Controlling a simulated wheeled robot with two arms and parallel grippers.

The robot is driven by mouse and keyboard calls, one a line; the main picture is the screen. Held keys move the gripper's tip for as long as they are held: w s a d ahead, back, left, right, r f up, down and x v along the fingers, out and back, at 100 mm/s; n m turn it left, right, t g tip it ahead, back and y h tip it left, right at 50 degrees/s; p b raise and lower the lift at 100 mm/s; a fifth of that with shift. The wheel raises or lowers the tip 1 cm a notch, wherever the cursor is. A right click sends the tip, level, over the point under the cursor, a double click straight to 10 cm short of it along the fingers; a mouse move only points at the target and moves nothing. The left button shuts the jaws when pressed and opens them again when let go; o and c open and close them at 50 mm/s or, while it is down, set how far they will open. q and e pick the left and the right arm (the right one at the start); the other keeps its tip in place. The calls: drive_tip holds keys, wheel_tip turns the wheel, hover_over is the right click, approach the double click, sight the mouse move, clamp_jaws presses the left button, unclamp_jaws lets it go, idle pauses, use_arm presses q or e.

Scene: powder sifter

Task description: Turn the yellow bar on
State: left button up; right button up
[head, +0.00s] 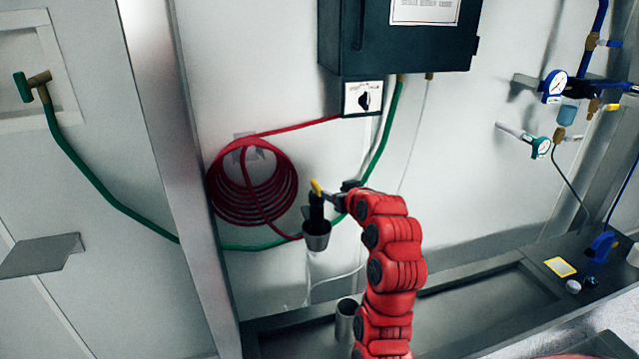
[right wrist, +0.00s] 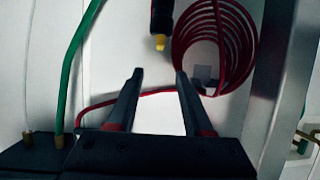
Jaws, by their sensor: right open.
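The yellow bar (head: 316,187) is a small tab on top of a black fitting (head: 317,207) with a dark cup-shaped piece (head: 316,238) below it. The bar (right wrist: 159,42) also shows in the right wrist view, just beyond the fingertips and between their lines. My right gripper (head: 336,198) is close to the bar on its right side in the head view. In the wrist view my right gripper (right wrist: 159,73) is open, with nothing between its fingers. I cannot tell whether a finger touches the fitting. My left gripper is not in view.
A red coiled hose (head: 224,197) hangs on the wall left of the fitting. A green hose (head: 384,135) runs behind. A dark wall box (head: 400,45) with a black knob (head: 365,101) is above. A metal cylinder (head: 346,318) stands below by the trough.

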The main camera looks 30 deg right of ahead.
sight(317, 185)
drive_tip(key=p+x, duration=0.3)
drive_tip(key=x, duration=0.4)
drive_tip(key=p+x, duration=0.3)
drive_tip(key=x, duration=0.4)
drive_tip(key=shift+w+d+r, duration=0.1)
drive_tip(key=shift+w+d, duration=0.05)
drive_tip(key=shift+w, duration=0.3)
drive_tip(key=shift+w+f, duration=0.3)
drive_tip(key=shift+w, duration=0.05)
clamp_jaws()
